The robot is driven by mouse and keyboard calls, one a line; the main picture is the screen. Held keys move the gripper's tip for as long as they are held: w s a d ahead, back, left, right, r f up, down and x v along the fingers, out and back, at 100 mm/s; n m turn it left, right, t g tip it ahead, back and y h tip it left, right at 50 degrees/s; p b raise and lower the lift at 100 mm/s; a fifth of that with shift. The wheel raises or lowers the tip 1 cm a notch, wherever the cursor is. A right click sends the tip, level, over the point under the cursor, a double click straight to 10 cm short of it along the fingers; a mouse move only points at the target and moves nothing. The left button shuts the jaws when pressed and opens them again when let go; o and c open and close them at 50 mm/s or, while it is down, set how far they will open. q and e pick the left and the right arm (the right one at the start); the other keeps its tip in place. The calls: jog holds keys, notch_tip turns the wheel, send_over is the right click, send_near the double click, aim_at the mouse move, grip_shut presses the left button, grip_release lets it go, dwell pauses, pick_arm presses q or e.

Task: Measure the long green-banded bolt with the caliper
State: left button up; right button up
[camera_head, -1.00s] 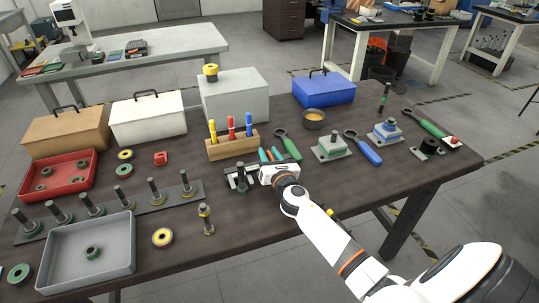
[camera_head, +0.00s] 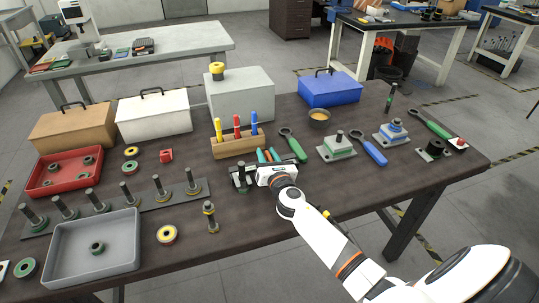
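My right gripper (camera_head: 243,178) is low over the middle of the table, its dark fingers pointing left. A grey upright bolt-like piece shows at the fingers; I cannot tell whether they are closed on it. Several bolts, among them one at the right end (camera_head: 192,183) and one at the left end (camera_head: 31,215), stand in a dark strip (camera_head: 144,201) to the left. A yellow-banded bolt (camera_head: 211,217) stands apart in front of the gripper. A dark upright rod with green on it (camera_head: 389,98) stands at the back right. I cannot make out the caliper. My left gripper is out of view.
A grey tray (camera_head: 68,279) and a red tray (camera_head: 44,183) are at the left. A wooden pen holder (camera_head: 233,148) is just behind the gripper. Green-handled (camera_head: 294,147) and blue-handled (camera_head: 373,153) tools and a fixture (camera_head: 337,150) are to the right. The front right tabletop is mostly clear.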

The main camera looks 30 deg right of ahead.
jog(key=v, duration=1.2)
dwell(0.8)
